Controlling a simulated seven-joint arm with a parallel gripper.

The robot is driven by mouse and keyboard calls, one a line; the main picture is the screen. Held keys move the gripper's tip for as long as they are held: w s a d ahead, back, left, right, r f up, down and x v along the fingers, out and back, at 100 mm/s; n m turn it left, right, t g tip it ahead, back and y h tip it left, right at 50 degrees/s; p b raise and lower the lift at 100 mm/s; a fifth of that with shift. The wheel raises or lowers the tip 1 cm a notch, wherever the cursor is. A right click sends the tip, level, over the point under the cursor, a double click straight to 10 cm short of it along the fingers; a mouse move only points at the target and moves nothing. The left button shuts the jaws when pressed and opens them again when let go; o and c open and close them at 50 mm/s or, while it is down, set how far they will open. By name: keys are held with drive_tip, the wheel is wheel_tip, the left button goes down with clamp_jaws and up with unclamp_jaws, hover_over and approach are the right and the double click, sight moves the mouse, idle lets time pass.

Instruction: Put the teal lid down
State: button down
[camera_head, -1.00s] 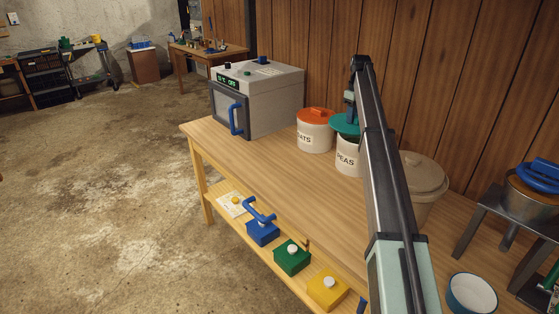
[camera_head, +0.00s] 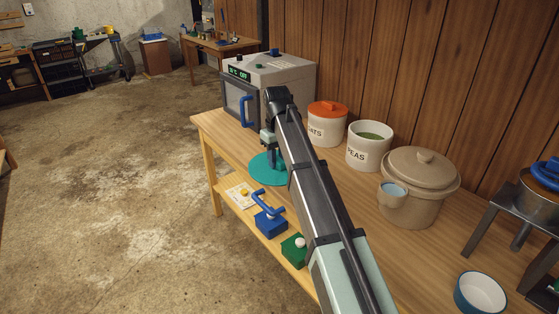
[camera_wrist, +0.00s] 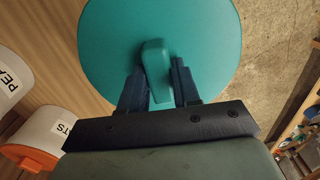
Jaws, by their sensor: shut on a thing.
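The teal lid (camera_head: 262,172) is a round disc with a knob on top. It is near the table's front edge, left of the jars, and covers part of that edge in the head view. My gripper (camera_head: 268,148) is above it, shut on its knob. In the wrist view the teal lid (camera_wrist: 205,40) spans the top, with its knob between the two fingers of my gripper (camera_wrist: 159,82). I cannot tell whether its underside touches the table. The PEAS jar (camera_head: 366,158) stands uncovered, green inside.
The wooden table (camera_head: 222,128) has bare top left of the lid. An oven-like box (camera_head: 285,85) stands behind. A jar with an orange lid (camera_head: 327,109) is beside the PEAS jar. A lidded beige crock (camera_head: 410,205) stands right. Blue (camera_head: 270,223) and green blocks sit on the lower shelf.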

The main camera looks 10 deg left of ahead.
drive_tip(key=s+a+f, duration=0.2)
drive_tip(key=s+a, duration=0.1)
drive_tip(key=s, duration=0.4)
drive_tip(key=s+a+f, duration=0.1)
drive_tip(key=s+a, duration=0.1)
drive_tip(key=s, duration=0.5)
drive_tip(key=w+d+f, duration=0.2)
drive_tip(key=w, duration=4.1)
drive_tip(key=shift+n, duration=0.3)
drive_tip(key=shift+w+f, duration=0.15)
drive_tip(key=shift+f, duration=2.3)
drive_tip(key=shift+w+f, duration=0.1)
drive_tip(key=shift+f, duration=2.35)
drive_tip(key=c, duration=0.8)
unclamp_jaws()
wheel_tip(320, 180, up, 12)
